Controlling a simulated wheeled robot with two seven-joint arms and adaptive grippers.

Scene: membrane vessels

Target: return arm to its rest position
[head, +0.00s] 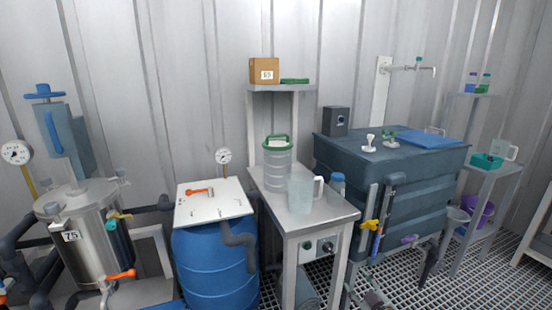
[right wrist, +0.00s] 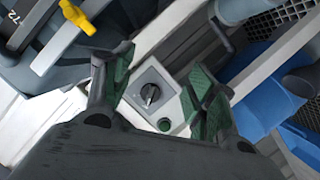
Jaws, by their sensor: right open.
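In the right wrist view my right gripper (right wrist: 158,88) is open, with green pads on its two spread fingers and nothing between them. Behind the gap a pale control box shows a dark rotary knob (right wrist: 150,93) and a green button (right wrist: 165,125). I cannot tell the exact distance from the fingers to the box. In the head view a control panel (head: 318,247) with a knob sits on the front of the steel table (head: 335,212). I cannot make out the right gripper clearly there. My left gripper is in neither view.
A clear jug (head: 301,193) and a green-lidded container (head: 277,165) stand on the table. To the left are a blue barrel (head: 215,268) and a steel vessel (head: 88,240). A dark tank (head: 400,185) stands right. A yellow handle (right wrist: 77,16) shows in the wrist view.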

